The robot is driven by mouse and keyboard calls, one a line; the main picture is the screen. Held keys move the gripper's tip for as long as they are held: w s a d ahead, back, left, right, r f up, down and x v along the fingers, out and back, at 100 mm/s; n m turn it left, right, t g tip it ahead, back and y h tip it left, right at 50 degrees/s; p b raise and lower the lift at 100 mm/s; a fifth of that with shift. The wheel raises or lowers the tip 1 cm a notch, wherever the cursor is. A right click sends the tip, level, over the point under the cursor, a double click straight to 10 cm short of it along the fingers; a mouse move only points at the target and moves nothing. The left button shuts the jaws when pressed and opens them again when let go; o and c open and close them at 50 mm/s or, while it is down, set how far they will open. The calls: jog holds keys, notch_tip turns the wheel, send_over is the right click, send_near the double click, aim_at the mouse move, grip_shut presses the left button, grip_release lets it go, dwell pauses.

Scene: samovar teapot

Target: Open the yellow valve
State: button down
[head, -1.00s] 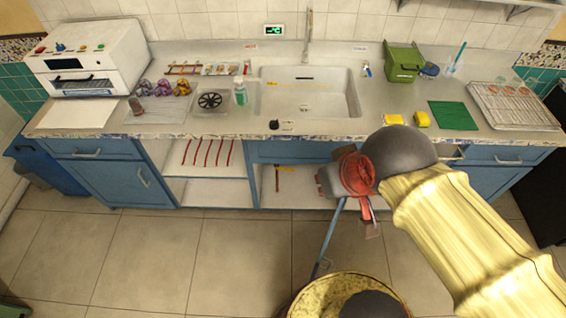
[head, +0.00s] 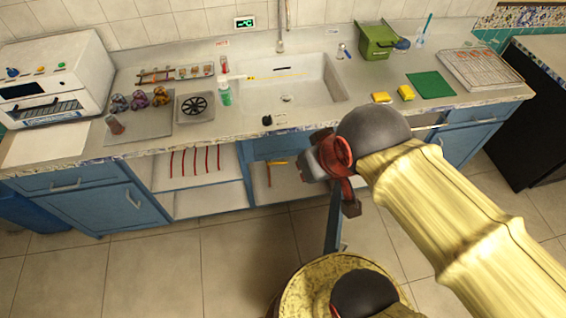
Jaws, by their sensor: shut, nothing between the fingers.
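A small yellow piece (head: 278,163), which looks like the yellow valve, shows inside the open blue cabinet under the sink in the head view. It is too small to tell how its handle is turned. My gripper (head: 349,204), with red and dark parts, is to the right of the valve in the picture, apart from it. The fingers are shut and empty, beside the open cabinet door. The blue cabinet door (head: 333,222) stands open, seen nearly edge-on, partly behind my gripper and arm.
The sink (head: 300,95) is set in the counter above the cabinet. Open shelves with red strips (head: 195,162) lie left of it. Yellow sponges (head: 381,97) and a green mat (head: 431,84) lie on the counter. The floor (head: 240,255) at left is clear.

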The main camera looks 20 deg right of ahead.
jog(key=w+d+f+b, duration=0.15)
jog(key=w+f, duration=0.25)
jog(key=w, duration=0.5)
jog(key=w+d+f+b, duration=0.15)
jog(key=w+f, duration=0.25)
jog(key=w, duration=0.4)
jog(key=w+d+f+m+t+b, duration=0.1)
jog(key=w+d+f+b, duration=0.25)
jog(key=w+f, duration=1.2)
jog(key=w+d+f+t+h+b, duration=0.1)
jog(key=w+d+f+t+b, duration=0.1)
jog(key=f, duration=1.9)
jog(key=w+d+f+m+t+h+b, duration=0.1)
jog(key=w+d+f+t+b, duration=0.2)
jog(key=f, duration=1.8)
jog(key=w+d+b, duration=0.1)
jog(key=w+d, duration=0.1)
jog(key=w, duration=0.1)
jog(key=shift+w+d+h, duration=0.3)
jog(key=shift+f, duration=0.1)
